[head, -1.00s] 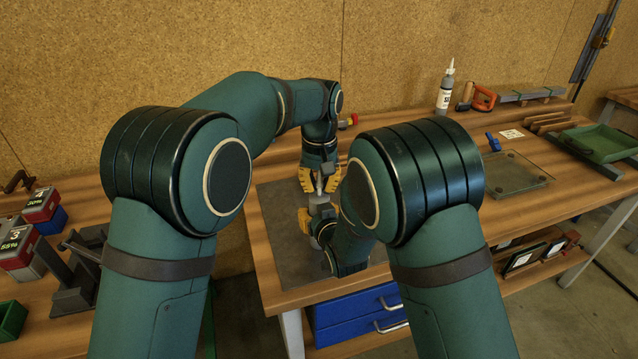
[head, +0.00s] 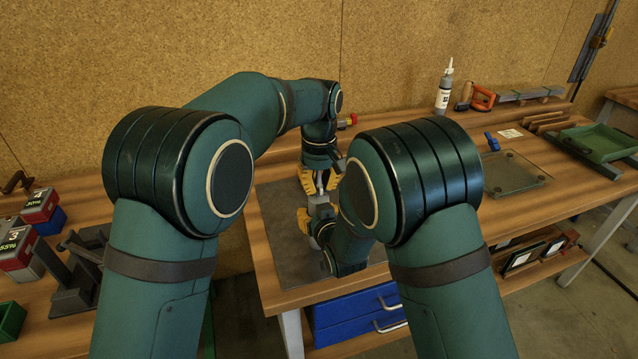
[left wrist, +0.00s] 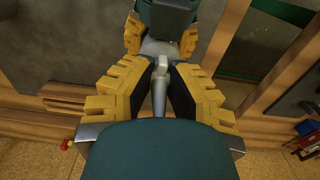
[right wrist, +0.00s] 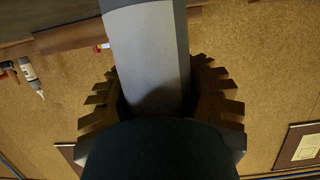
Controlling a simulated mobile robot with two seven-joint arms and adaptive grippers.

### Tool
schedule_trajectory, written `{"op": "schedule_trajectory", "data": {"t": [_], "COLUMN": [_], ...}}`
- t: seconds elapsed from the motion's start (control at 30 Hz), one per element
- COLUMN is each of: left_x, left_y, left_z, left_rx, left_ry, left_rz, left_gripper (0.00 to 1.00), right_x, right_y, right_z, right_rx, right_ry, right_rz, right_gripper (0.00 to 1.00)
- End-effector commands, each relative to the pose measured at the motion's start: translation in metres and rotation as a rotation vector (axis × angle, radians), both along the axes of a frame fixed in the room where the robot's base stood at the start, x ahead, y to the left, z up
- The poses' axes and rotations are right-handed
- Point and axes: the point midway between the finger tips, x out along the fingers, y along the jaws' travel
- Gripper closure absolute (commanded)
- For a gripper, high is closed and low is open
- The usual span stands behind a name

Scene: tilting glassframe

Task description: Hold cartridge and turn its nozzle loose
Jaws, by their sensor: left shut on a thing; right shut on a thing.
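My left gripper (head: 319,181) points down over the dark mat, its yellow fingers shut on the pale nozzle. In the left wrist view the nozzle (left wrist: 160,88) lies between those fingers, in line with the cartridge's tapered grey end (left wrist: 154,47). My right gripper (head: 313,222) is just nearer than the left, mostly hidden by my right arm. It is shut on the grey cartridge, whose body (right wrist: 148,55) fills the space between its fingers in the right wrist view. The joint between nozzle and cartridge is too small to judge.
The dark mat (head: 282,252) lies on the wooden bench, with blue drawers (head: 360,317) below. Red-and-grey boxes (head: 40,205) stand at the left.

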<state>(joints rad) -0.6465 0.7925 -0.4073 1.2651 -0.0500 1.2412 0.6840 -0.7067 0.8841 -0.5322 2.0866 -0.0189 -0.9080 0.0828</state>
Motion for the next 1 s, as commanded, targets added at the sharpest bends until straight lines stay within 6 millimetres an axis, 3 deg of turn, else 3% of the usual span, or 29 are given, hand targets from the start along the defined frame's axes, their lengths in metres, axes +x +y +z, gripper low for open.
{"op": "schedule_trajectory", "data": {"t": [0.1,0.13,0.2,0.63,1.0], "left_x": [0.000,0.000,0.000,0.000,0.001], "left_y": [0.000,0.000,0.000,0.000,-0.001], "left_z": [-0.002,-0.002,-0.001,0.009,0.079], "left_rx": [0.001,0.001,0.001,-0.001,-0.001], "left_ry": [0.003,0.003,0.003,-0.001,-0.003], "left_rz": [0.000,0.000,0.000,-0.001,-0.001], "left_gripper": [1.00,0.73,0.54,0.54,0.54], "right_x": [0.001,0.001,0.001,0.000,0.000], "right_y": [0.001,0.001,0.001,0.000,0.000], "right_z": [0.003,0.003,0.003,0.001,0.001], "right_rx": [0.003,0.003,0.002,0.001,0.001], "right_ry": [-0.008,-0.008,-0.007,-0.003,-0.002], "right_rz": [0.001,0.001,0.001,0.000,0.000], "right_gripper": [1.00,1.00,1.00,1.00,1.00]}}
